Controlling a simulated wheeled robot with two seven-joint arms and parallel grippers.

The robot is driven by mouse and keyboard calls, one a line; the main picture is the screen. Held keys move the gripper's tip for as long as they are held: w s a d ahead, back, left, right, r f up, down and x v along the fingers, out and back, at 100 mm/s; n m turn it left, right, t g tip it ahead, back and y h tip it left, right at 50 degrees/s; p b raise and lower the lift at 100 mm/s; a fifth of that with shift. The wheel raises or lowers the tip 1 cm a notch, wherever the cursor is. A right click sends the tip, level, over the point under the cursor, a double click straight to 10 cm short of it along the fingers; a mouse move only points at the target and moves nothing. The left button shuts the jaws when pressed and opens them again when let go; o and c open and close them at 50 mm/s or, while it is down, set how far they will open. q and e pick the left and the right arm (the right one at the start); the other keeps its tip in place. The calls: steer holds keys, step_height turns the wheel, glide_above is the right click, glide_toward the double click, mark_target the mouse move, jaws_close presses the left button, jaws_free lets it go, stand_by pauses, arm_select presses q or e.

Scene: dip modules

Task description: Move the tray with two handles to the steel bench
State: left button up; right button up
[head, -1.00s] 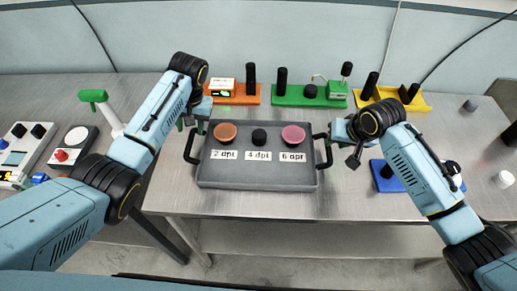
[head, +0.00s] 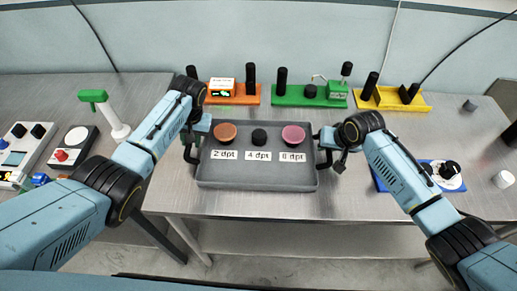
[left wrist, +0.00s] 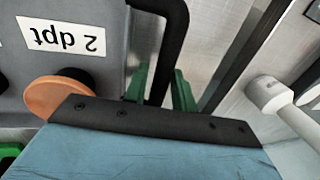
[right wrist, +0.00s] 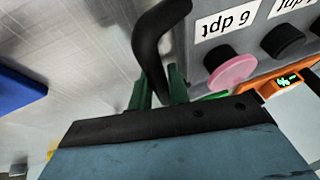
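The grey tray (head: 257,179) lies flat on the brushed-metal table and carries three round pieces labelled 2, 4 and 6 dpt: orange (head: 225,132), black (head: 259,137) and pink (head: 293,134). Black handles stand at its left (head: 188,152) and right (head: 326,160). My left gripper (head: 196,139) is at the left handle; in the left wrist view its green fingers (left wrist: 160,88) are apart, with the handle bar between them. My right gripper (head: 328,142) is at the right handle; in the right wrist view its fingers (right wrist: 158,88) also stand apart on either side of the handle.
Orange (head: 240,99), green (head: 290,101) and yellow (head: 420,103) racks line the table's back. A blue base (head: 383,176) is at right. A side bench at left holds a green-topped stand (head: 93,97) and devices (head: 20,150). Table is clear before the tray.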

arm_select(q)
steer(key=shift+c, duration=1.1)
arm_select(e)
jaws_close()
arm_select(q)
jaws_close()
steer(key=shift+r, duration=0.1)
arm_select(e)
steer(key=shift+r, duration=0.1)
